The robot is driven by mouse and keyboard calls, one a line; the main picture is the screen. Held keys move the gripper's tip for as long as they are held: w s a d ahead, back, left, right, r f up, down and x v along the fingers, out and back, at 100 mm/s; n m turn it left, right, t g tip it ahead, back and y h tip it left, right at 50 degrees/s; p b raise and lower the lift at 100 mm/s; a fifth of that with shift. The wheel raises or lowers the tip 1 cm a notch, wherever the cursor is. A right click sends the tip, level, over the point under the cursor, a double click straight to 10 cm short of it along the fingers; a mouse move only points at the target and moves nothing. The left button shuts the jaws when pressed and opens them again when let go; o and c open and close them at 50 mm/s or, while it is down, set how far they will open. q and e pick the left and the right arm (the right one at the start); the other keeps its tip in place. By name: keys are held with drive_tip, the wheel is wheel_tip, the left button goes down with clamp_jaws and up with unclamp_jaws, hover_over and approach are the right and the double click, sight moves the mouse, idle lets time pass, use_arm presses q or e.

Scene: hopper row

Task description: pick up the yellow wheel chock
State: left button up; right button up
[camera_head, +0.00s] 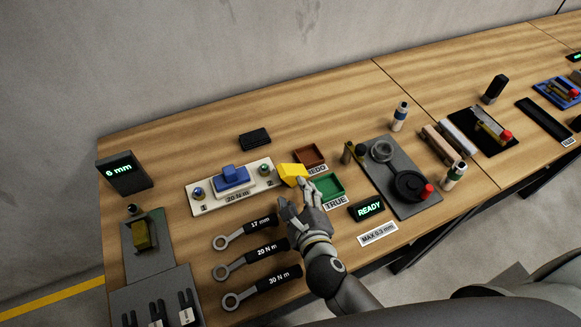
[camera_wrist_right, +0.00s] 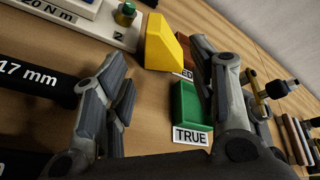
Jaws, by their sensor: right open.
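The yellow wheel chock (camera_head: 291,174) sits on the wooden bench, between the white fixture plate and the green tray in the head view. In the right wrist view the chock (camera_wrist_right: 162,46) shows at top centre with its sloped face to the right. My right gripper (camera_head: 293,195) is open and empty just on the near side of the chock. In the wrist view its two fingers are spread apart, with the chock beyond them and between their directions. My left gripper is in neither view.
The green TRUE tray (camera_head: 327,187) is close beside my right fingers, with the brown tray (camera_head: 309,155) behind it. The white plate (camera_head: 207,203) with a blue block is left of the chock. Several wrenches (camera_head: 251,271) lie to the left of my wrist. The READY display (camera_head: 367,209) is right.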

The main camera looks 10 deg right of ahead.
sight(288, 178)
drive_tip(key=shift+x, duration=0.95)
drive_tip(key=shift+w+f, duration=0.1)
drive_tip(key=shift+w, duration=0.15)
drive_tip(key=x, duration=0.3)
drive_tip(key=p+x, duration=0.1)
drive_tip(key=shift+w+a, duration=0.35)
drive_tip(key=shift+w+f, duration=0.15)
drive_tip(key=shift+w, duration=0.15)
drive_tip(key=c, duration=0.8)
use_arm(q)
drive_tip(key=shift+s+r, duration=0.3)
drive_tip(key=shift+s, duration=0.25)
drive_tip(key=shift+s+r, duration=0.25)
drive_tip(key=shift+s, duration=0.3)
use_arm(e)
drive_tip(key=shift+c, duration=0.2)
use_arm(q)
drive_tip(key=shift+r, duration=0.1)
